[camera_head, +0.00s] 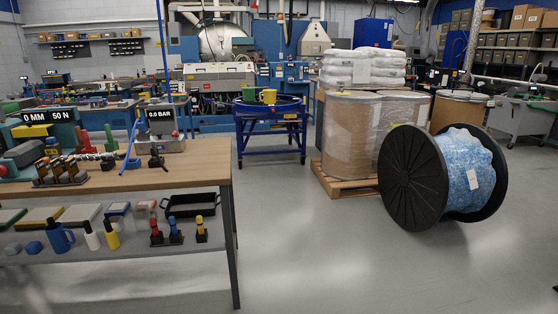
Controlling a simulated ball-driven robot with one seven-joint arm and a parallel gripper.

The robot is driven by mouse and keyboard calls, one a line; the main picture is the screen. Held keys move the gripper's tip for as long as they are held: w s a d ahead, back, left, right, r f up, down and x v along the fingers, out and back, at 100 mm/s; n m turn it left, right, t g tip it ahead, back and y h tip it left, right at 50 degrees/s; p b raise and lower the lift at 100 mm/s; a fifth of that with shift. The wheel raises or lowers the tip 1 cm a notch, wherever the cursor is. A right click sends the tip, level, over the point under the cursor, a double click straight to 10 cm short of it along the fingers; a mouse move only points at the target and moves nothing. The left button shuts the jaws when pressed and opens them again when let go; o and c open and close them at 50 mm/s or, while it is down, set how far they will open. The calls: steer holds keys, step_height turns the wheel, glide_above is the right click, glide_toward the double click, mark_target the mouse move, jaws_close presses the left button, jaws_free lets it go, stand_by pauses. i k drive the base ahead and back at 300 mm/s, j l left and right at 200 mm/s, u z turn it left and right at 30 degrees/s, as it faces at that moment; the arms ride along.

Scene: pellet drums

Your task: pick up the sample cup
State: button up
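A small yellow cup-like thing (268,96) sits up on a blue round-topped stand (270,110) in the middle of the view, some way off. It looks like the sample cup, but it is too small to be sure. A green thing (248,94) stands just left of it on the same stand. My gripper is not in view, so whether it is open or shut does not show.
A wooden-topped workbench (190,160) with tools fills the left foreground. A large black-flanged reel (412,178) lies on the floor at right. Wrapped drums (350,135) stand on a pallet (342,185) behind it. The grey floor (310,235) between bench and reel is clear.

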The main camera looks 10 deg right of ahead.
mark_target(340, 85)
steer(key=i+l+z, duration=0.1)
steer(key=i, duration=1.2)
steer(key=i+l+z, duration=0.15)
steer(key=i, duration=1.1)
steer(key=i+j+z, duration=0.1)
steer(key=i, duration=1.2)
steer(key=i+u, duration=0.2)
steer(key=i, duration=0.75)
steer(key=i+l+u, duration=0.1)
steer(key=i+u, duration=0.15)
steer(key=i, duration=0.7)
steer(key=i+z, duration=0.1)
steer(key=i, duration=0.35)
steer(key=i+j+z, duration=0.15)
steer(key=i, duration=0.35)
steer(key=i+j+z, duration=0.1)
steer(key=i, duration=0.35)
steer(key=i+j+z, duration=0.1)
steer(key=i+j, duration=0.15)
steer(key=i, duration=0.2)
